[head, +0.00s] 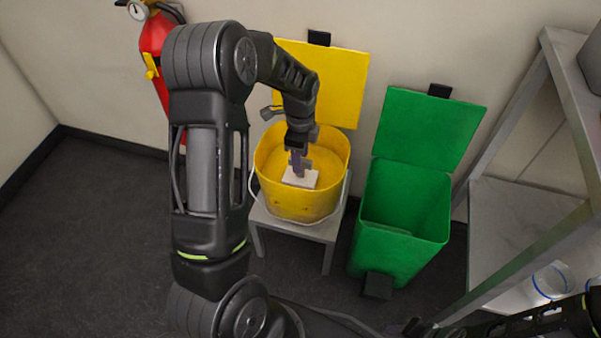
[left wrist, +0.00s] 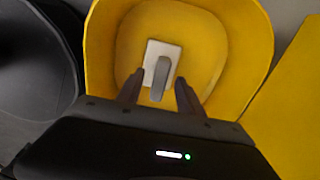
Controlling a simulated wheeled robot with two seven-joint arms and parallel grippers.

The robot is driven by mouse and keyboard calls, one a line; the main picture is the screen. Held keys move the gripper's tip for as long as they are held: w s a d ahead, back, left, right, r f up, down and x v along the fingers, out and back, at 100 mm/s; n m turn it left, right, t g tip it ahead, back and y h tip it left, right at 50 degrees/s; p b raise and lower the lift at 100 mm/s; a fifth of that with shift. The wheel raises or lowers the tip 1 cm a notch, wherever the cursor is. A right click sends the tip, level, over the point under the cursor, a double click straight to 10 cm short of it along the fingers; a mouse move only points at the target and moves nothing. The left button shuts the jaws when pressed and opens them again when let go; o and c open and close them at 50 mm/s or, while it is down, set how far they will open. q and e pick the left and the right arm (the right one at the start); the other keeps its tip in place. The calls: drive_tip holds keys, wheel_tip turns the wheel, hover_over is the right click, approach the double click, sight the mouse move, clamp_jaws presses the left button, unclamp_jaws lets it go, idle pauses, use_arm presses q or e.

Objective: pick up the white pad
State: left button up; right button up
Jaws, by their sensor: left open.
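The white pad (head: 300,179) lies inside the yellow bucket (head: 300,208), which stands on a small grey stool (head: 322,232). In the left wrist view the pad (left wrist: 152,52) is a pale rectangle with a grey upright handle (left wrist: 159,78) on it, on the floor of the yellow bucket (left wrist: 245,50). My left gripper (head: 299,160) points down into the bucket above the pad. In the left wrist view its two fingers (left wrist: 158,85) are apart, one on each side of the handle. Whether they touch it is not clear. Part of my right arm shows at the bottom right; its jaws are not clear.
A yellow lid panel (head: 335,85) stands behind the bucket. A green bin (head: 402,215) with its lid (head: 430,130) up is to the right. A metal shelf (head: 515,225) with a clear container (head: 550,281) is at far right. A red extinguisher (head: 155,40) hangs behind my left arm.

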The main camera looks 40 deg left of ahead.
use_arm(q)
wheel_tip(320, 180, down, 5)
drive_tip(key=shift+f+b, duration=0.1)
drive_tip(key=shift+b, duration=0.75)
drive_tip(key=shift+c, duration=0.5)
clamp_jaws()
